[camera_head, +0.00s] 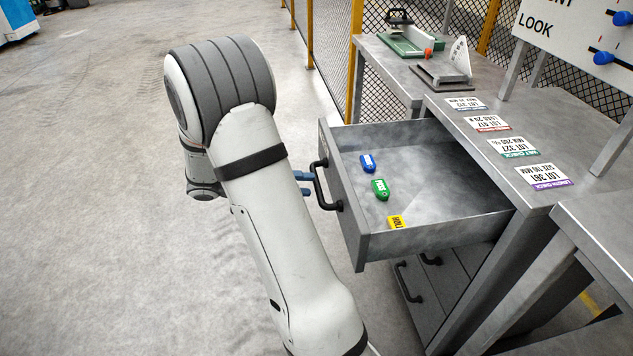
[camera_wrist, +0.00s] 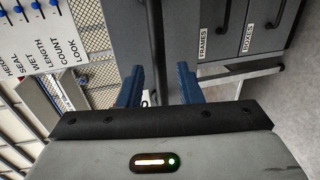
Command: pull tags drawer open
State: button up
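The tags drawer (camera_head: 480,222) stands pulled well out of the grey bench. A blue tag (camera_head: 367,163), a green tag (camera_head: 380,189) and a yellow tag (camera_head: 396,222) lie inside it. Its black handle (camera_head: 321,189) is on the front face. My gripper (camera_head: 311,183) is at the handle, its two blue fingers apart. In the wrist view, my gripper (camera_wrist: 158,84) shows the dark handle bar (camera_wrist: 155,45) running between the fingers, with gaps on both sides. Whether a finger touches the bar is unclear.
Below are closed drawers (camera_head: 440,275), labelled FRAMES (camera_wrist: 206,42) and BOXES (camera_wrist: 247,38) in the wrist view. Lot cards (camera_head: 512,147) lie on the benchtop, with a green fixture (camera_head: 405,42) behind. A mesh fence with yellow posts (camera_head: 354,65) stands behind. Floor at left is clear.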

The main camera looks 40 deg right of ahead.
jog(key=v, duration=0.3)
jog(key=shift+w+a, duration=0.15)
jog(key=shift+a, duration=0.25)
jog(key=s+a+r+n+t+y+p, duration=0.2)
jog(key=s+a+r+t+y+p, duration=0.2)
jog(key=s+a+r+y+p, duration=0.3)
jog(key=s+a+r+n+t+y+p, duration=0.3)
jog(key=s+a+r+t+y+p, duration=0.2)
jog(key=r+p, duration=0.8)
jog(key=s+a+r+y, duration=0.1)
jog(key=a+r, duration=0.2)
jog(key=r, duration=0.2)
jog(key=shift+s+a+t+y+p, duration=0.3)
jog(key=shift+s+y+p, duration=0.05)
jog(key=shift+y, duration=0.05)
